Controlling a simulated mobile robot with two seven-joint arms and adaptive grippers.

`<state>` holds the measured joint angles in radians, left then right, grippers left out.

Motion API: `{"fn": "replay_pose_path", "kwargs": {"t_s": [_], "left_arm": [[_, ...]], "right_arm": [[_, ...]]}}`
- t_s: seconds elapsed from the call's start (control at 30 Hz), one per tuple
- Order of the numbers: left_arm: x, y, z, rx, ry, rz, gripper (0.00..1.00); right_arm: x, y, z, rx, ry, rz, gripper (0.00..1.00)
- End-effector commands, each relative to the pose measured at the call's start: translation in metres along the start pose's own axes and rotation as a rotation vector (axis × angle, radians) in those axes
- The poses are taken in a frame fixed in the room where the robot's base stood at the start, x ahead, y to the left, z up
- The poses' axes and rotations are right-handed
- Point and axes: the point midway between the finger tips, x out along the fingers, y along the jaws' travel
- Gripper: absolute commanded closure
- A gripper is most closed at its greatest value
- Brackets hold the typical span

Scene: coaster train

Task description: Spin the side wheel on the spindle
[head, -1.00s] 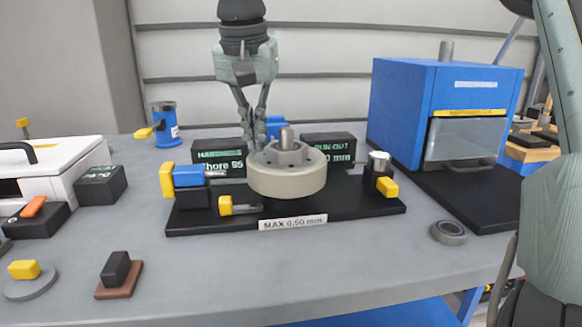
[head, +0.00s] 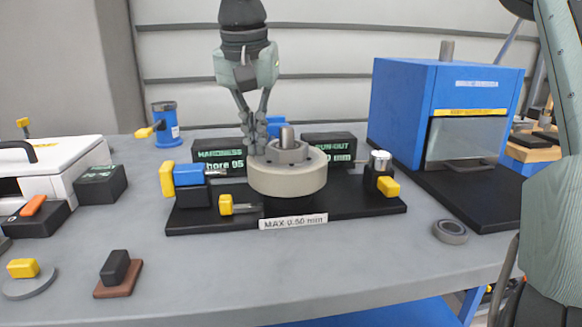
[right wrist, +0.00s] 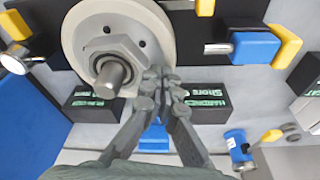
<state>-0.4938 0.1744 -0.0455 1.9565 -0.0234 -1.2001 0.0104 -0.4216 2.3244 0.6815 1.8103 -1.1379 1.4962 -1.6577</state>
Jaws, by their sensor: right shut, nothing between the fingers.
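The side wheel (head: 287,178) is a beige disc with a grey hub, lying flat on the spindle (head: 286,137) of the black test stand (head: 358,206). A label on the stand's front reads "MAX 0.50 mm". My right gripper (head: 257,148) is shut and empty, pointing down at the wheel's back left, beside the hub. In the right wrist view the shut fingertips (right wrist: 166,78) are at the rim of the wheel (right wrist: 150,22), close to the hub; I cannot tell whether they touch. My left gripper is not in view.
A blue and yellow probe (head: 188,175) stands left of the wheel, and a metal-topped post (head: 379,165) right of it. Two black displays, hardness (head: 215,152) and run-out (head: 330,148), stand behind. A blue cabinet (head: 398,110) is at right.

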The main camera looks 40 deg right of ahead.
Motion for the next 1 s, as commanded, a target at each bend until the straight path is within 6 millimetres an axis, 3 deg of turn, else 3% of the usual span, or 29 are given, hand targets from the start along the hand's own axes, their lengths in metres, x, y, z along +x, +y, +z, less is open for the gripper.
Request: {"fn": "replay_pose_path", "kwargs": {"t_s": [0.47,1.0], "left_arm": [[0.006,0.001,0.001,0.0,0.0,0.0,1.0],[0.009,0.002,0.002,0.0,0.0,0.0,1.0]], "right_arm": [[-0.003,0.008,0.027,-0.001,-0.004,0.002,1.0],[-0.012,0.038,0.047,0.001,-0.005,0.001,1.0]]}}
